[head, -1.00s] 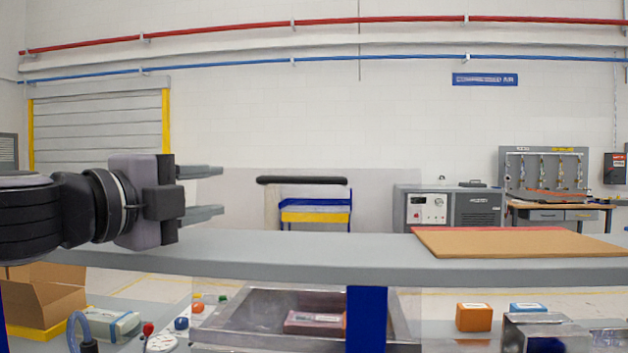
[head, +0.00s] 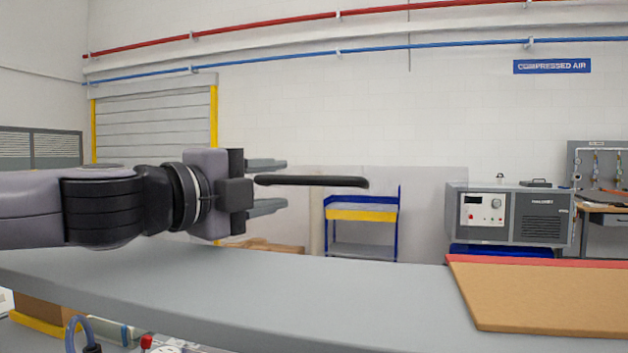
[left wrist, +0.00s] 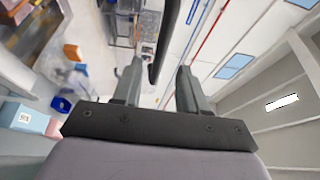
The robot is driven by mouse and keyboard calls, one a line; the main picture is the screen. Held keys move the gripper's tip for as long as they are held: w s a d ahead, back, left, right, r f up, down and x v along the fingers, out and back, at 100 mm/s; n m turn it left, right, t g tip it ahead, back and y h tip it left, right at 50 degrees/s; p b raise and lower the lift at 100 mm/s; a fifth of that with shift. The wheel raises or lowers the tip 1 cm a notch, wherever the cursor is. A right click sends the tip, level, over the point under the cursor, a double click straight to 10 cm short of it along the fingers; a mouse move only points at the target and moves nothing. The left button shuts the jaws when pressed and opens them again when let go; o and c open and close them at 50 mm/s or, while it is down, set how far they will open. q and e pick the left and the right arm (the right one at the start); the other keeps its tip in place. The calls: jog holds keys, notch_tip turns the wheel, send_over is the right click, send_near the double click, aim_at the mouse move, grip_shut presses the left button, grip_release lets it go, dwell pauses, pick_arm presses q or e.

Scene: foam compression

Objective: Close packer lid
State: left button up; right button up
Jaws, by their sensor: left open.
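My left gripper (head: 283,185) comes in from the left in the head view, with its two fingers apart, one above the other. A long black handle bar (head: 335,182) lies level in front of it. In the head view the bar's left end shows in the gap between the fingers. In the left wrist view the bar (left wrist: 167,38) runs down from the top edge into the gap between the open fingertips (left wrist: 158,68). I cannot tell whether a finger touches it. The lid that the bar may belong to cannot be made out clearly. My right gripper is not in view.
A wide grey slab (head: 250,297) crosses the foreground below my left arm. A tan board (head: 550,297) with a red edge lies on its right part. A grey machine (head: 508,215) and a blue-and-yellow cart (head: 362,222) stand behind.

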aim_at(299, 182)
pick_arm(q)
jog(key=shift+p+x, duration=0.45)
jog(key=shift+x, duration=3)
grip_shut()
